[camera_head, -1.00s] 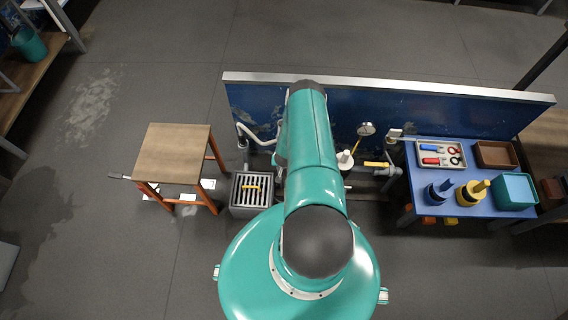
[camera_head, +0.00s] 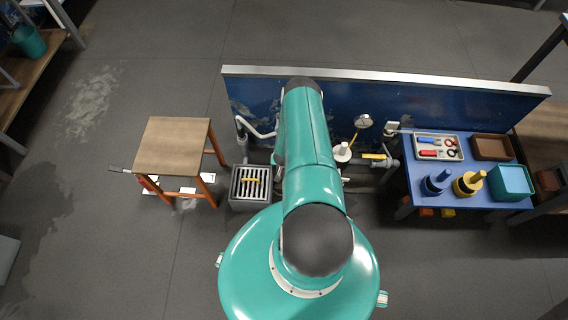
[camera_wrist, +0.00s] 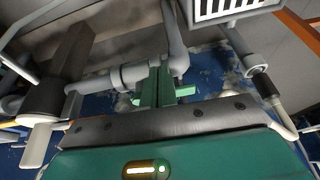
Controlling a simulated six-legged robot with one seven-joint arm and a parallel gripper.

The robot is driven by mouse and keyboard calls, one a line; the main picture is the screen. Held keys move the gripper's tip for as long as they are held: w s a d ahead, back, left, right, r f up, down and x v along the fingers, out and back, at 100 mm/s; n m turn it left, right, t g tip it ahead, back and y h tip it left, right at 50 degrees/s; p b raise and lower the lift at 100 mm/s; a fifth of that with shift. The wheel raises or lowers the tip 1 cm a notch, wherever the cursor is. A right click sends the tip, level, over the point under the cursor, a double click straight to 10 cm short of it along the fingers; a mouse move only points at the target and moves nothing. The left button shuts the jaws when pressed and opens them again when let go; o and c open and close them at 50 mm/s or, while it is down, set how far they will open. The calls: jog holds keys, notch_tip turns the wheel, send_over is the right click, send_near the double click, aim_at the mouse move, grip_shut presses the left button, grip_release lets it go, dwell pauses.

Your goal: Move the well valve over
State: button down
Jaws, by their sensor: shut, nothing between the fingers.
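I cannot tell for sure which fitting is the well valve. In the head view, a yellow lever (camera_head: 374,156) sits on the grey pipework in front of the blue panel. A white-capped fitting (camera_head: 342,150) stands just left of it, beside my arm. In the wrist view, my gripper (camera_wrist: 158,84) has its green fingers shut and empty, close to a grey pipe (camera_wrist: 103,82) with a collar. Whether they touch is unclear. A dark fitting with a pale lever (camera_wrist: 40,142) is at the left. My gripper is hidden by my arm in the head view.
A grated box (camera_head: 249,204) stands left of my arm, with a wooden-topped stool (camera_head: 172,147) further left. The blue panel (camera_head: 400,105) closes off the back. A blue table (camera_head: 420,183) at right holds a tool tray, cups and bins. Open floor lies at left.

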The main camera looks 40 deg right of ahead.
jog(key=v, duration=1)
jog(key=shift+s+a, duration=0.2)
jog(key=shift+s, duration=0.05)
jog(key=w+a+r+n+t, duration=0.1)
jog(key=w+r, duration=0.5)
jog(key=r, duration=0.4)
jog(key=w+a+r+n+t, duration=0.1)
jog(key=w+r, duration=0.5)
jog(key=r, duration=0.3)
jog(key=w+a+r+n+y, duration=0.15)
jog(key=a+r, duration=0.35)
jog(key=r, duration=0.6)
jog(key=w+a+r+n+y, duration=0.15)
jog(key=a+r, duration=0.25)
jog(key=r, duration=0.7)
jog(key=s+a+r+n, duration=0.1)
jog(key=s+a+r, duration=0.35)
jog(key=r, duration=0.35)
jog(key=s+a+r+n, duration=0.25)
jog(key=a+r, duration=0.35)
jog(key=r, duration=0.3)
jog(key=s+a+r, duration=0.3)
jog(key=s+r, duration=0.1)
jog(key=s, duration=0.4)
jog(key=s+a+r+n+t, duration=0.1)
jog(key=s+a+r, duration=0.3)
jog(key=s, duration=0.5)
jog(key=shift+s+a+r, duration=0.25)
jog(key=shift+a+r, duration=0.05)
jog(key=shift+r, duration=0.05)
